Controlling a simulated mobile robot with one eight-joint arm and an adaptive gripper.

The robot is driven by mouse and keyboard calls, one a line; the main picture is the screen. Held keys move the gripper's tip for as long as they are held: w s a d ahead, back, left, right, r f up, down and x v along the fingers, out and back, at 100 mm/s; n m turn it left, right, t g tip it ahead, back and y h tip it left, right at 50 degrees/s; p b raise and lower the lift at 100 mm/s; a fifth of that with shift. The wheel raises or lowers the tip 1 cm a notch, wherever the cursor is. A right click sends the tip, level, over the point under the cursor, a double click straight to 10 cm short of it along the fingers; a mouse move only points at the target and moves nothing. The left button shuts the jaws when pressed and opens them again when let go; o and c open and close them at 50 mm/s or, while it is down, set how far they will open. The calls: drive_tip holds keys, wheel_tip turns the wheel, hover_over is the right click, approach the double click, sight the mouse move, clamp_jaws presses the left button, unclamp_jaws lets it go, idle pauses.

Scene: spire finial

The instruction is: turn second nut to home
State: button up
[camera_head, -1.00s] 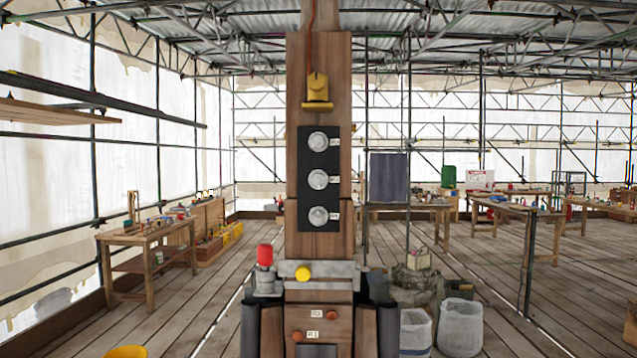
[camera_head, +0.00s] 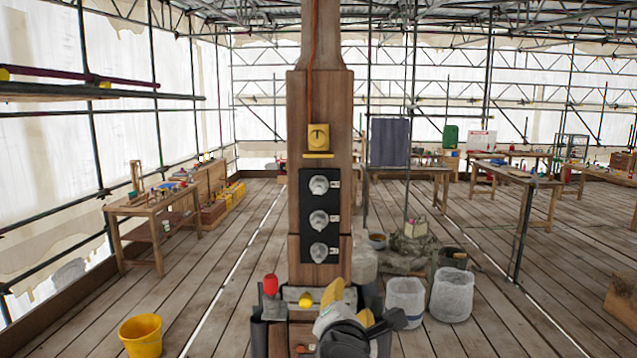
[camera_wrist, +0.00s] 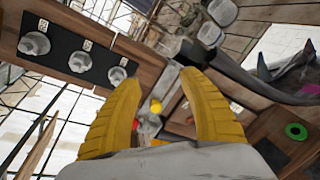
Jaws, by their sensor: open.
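Three grey-white nuts sit in a column on a black plate (camera_head: 304,236) fixed to the wooden post (camera_head: 320,110): a top nut (camera_head: 319,184), a middle nut (camera_head: 319,220) and a bottom nut (camera_head: 319,251). Each has a small white tag at its right, too small to read. My gripper (camera_head: 352,303), with yellow fingers, is low in front of the post, below the plate and touching no nut. In the wrist view my gripper (camera_wrist: 163,84) is open and empty. The middle nut (camera_wrist: 80,62) shows there left of the fingers, in the tilted row.
Below the plate a ledge holds a red knob (camera_head: 270,285) and a yellow button (camera_head: 306,300), close to my gripper. A yellow box (camera_head: 318,138) sits above the plate. A yellow bucket (camera_head: 142,336) and white sacks (camera_head: 451,295) stand on the floor. Workbenches stand farther back.

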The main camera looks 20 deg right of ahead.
sight(318, 225)
drive_tip(key=w+a+r+n+t+p, duration=0.2)
drive_tip(key=a+r+n, duration=0.1)
drive_tip(key=r+n, duration=0.15)
drive_tip(key=w+a+r+n+t+p, duration=0.1)
drive_tip(key=w+a+r+n+p, duration=0.1)
drive_tip(key=a+r+n, duration=0.3)
drive_tip(key=shift+m+y, duration=0.3)
drive_tip(key=shift+m, duration=0.35)
drive_tip(key=x, duration=0.3)
drive_tip(key=d+r+x, duration=0.1)
drive_tip(key=x, duration=0.3)
drive_tip(key=d+x, duration=0.1)
drive_tip(key=x, duration=0.3)
drive_tip(key=shift+s+d+r, duration=0.1)
drive_tip(key=shift+s+r, duration=0.1)
drive_tip(key=shift+r, duration=0.05)
drive_tip(key=shift+s, duration=0.1)
clamp_jaws()
